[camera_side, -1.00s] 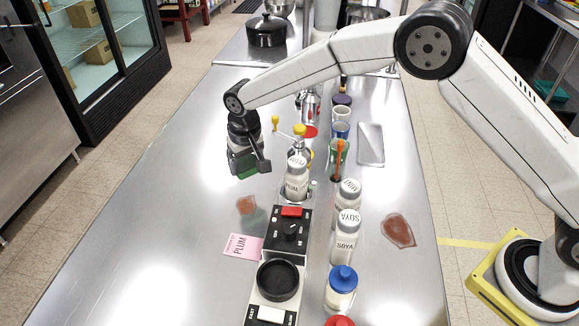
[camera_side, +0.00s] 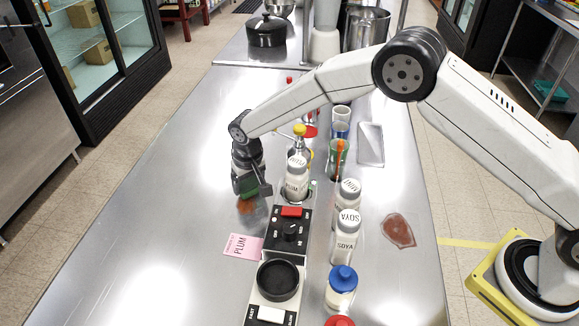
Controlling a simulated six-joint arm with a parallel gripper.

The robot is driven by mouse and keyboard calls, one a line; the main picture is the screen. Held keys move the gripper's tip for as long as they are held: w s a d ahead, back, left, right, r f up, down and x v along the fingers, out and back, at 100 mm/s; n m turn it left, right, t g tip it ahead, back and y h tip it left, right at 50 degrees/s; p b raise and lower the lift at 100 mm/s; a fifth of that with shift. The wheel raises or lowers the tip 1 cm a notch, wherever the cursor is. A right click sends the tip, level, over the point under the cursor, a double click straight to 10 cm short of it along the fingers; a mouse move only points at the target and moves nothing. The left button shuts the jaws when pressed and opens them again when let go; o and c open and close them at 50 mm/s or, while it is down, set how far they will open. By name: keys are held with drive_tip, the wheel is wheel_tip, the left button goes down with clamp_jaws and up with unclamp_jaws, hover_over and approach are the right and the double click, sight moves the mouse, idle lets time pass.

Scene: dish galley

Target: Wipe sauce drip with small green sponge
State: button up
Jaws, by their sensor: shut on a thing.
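My gripper (camera_side: 248,188) is at the left of the row of bottles, low over the steel counter. It is shut on the small green sponge (camera_side: 251,189), which shows between the jaws and is partly hidden by them. A reddish-brown sauce drip (camera_side: 246,207) lies on the counter right under and in front of the sponge. Whether the sponge touches the counter cannot be told. A larger reddish-brown sauce patch (camera_side: 398,230) lies on the right side of the counter.
A pink PLUM card (camera_side: 243,246) lies just in front of the drip. A plum bottle (camera_side: 296,181) and a black control unit (camera_side: 291,231) stand close at the right. Soya bottles (camera_side: 346,235) stand further right. The counter's left side is clear.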

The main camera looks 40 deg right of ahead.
sight(241, 218)
drive_tip(key=shift+f, duration=0.75)
drive_tip(key=shift+s+a, duration=0.6)
drive_tip(key=shift+a, duration=0.05)
drive_tip(key=shift+s+a+r, duration=0.1)
drive_tip(key=shift+s+a, duration=2)
drive_tip(key=shift+s, duration=0.1)
drive_tip(key=w+d, duration=0.5)
drive_tip(key=shift+w+d, duration=0.35)
drive_tip(key=shift+a+r, duration=0.1)
drive_tip(key=shift+r, duration=3.95)
